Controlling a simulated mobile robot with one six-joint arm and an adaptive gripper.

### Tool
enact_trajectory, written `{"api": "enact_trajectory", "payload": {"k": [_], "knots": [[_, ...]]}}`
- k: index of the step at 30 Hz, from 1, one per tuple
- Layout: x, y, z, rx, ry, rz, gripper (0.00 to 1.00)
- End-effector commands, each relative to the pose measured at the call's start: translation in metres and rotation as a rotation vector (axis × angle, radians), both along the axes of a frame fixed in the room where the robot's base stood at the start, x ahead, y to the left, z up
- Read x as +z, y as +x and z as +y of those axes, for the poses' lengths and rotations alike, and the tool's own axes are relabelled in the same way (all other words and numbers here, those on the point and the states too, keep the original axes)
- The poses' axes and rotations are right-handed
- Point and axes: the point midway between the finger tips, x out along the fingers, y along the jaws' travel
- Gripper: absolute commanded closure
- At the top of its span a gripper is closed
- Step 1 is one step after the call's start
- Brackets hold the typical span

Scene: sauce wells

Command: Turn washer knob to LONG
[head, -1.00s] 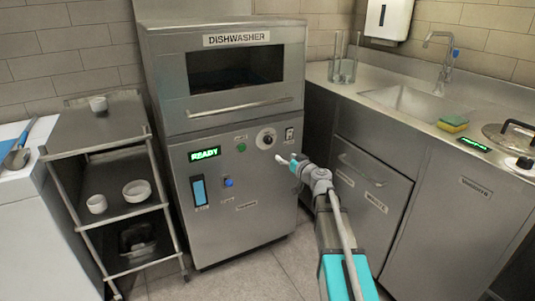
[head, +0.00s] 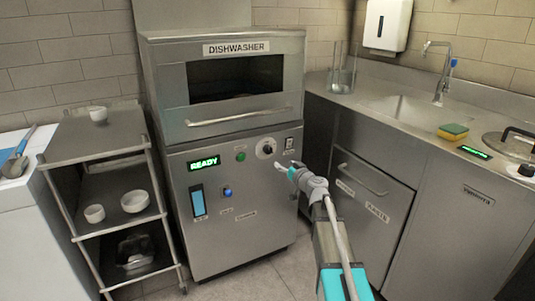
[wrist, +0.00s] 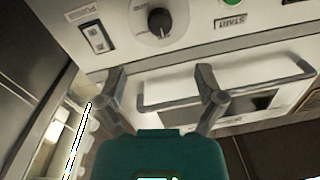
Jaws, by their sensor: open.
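The dishwasher (head: 225,240) stands in the middle of the head view with a lit READY display (head: 204,163). Its round knob (head: 266,148) is on the upper right of the front panel. In the wrist view the knob (wrist: 160,22) has a black grip on a pale dial; the dial's labels are too small to read. My gripper (head: 284,165) is in front of the panel, just below and right of the knob in the head view. In the wrist view my gripper (wrist: 160,75) has its two fingers apart, with nothing between them. The knob lies beyond the fingertips, not touched.
A green START button (head: 240,156) and a switch (head: 289,143) flank the knob. The dishwasher's handle bar (head: 225,117) sticks out above. A shelf cart (head: 95,137) with bowls stands left; the sink counter (head: 375,106) is right.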

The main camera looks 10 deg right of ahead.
Motion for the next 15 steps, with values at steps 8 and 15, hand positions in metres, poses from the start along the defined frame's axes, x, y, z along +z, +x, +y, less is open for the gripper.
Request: {"api": "enact_trajectory", "payload": {"k": [8, 15], "knots": [[0.000, 0.042, 0.015, 0.001, 0.000, 0.000, 0.13], [0.000, 0.076, 0.028, 0.001, 0.000, 0.000, 0.13]]}}
